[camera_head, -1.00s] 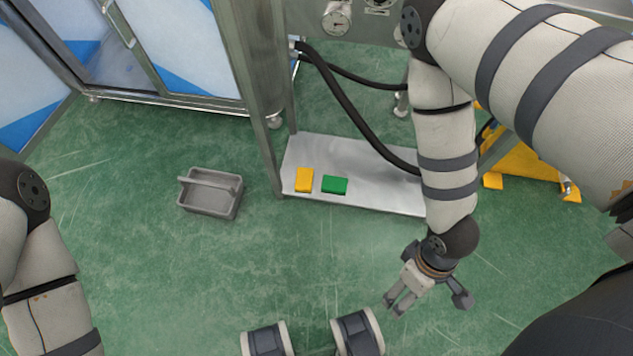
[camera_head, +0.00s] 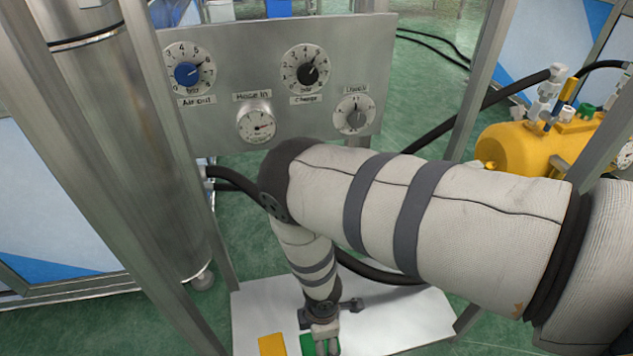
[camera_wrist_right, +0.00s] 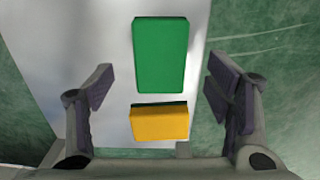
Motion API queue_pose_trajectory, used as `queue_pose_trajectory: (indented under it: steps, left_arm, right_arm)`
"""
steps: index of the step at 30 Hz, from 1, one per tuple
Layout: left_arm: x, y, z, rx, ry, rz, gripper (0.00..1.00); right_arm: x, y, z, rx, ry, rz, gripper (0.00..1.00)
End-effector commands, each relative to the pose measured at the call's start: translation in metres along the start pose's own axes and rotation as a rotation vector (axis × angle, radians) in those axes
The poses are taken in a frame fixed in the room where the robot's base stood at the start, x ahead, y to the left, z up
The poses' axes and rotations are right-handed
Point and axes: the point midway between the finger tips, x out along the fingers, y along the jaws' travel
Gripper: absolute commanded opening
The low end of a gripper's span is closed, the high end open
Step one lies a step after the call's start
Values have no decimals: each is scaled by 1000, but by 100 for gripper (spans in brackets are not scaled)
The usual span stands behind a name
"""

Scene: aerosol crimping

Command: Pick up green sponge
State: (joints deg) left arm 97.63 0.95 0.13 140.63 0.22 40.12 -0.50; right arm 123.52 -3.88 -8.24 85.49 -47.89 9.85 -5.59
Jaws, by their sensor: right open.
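The green sponge (camera_wrist_right: 160,55) lies on the low metal shelf (camera_wrist_right: 90,28), beyond and between my right gripper's fingers in the right wrist view. In the head view the green sponge (camera_head: 307,344) shows at the bottom edge, partly hidden by my right gripper (camera_head: 327,345). My right gripper (camera_wrist_right: 165,100) is open with nothing between its fingers. I cannot tell the exact gap between the fingers and the sponge. My left gripper is not in view.
A yellow sponge (camera_head: 271,345) lies on the shelf beside the green one. Upright metal posts frame the shelf. A gauge panel (camera_head: 285,85) stands above, black hoses (camera_head: 375,270) hang behind my right arm, and a yellow tank (camera_head: 525,150) stands at right.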

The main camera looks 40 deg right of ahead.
Motion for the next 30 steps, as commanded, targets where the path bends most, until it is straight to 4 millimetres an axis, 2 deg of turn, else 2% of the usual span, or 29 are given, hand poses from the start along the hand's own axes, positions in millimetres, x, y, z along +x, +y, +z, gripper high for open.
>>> queue_pose_trajectory:
  steps: [6,8,13,14,18,19,30]
  left_arm:
    - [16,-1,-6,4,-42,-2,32]
    - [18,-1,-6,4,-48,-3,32]
    - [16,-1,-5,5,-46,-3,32]
    - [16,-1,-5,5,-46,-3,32]
    - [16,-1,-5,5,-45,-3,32]
    - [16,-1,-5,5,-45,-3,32]
    - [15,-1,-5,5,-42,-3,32]
  right_arm:
    - [44,-2,-2,-1,-2,-5,73]
    - [50,-2,-2,0,-1,-3,73]
    - [47,-1,-3,1,1,0,73]
    - [47,-1,-3,1,1,0,69]
    - [47,-1,-2,1,1,0,37]
    - [47,-1,-2,1,1,0,35]
    - [44,0,-2,1,1,0,32]
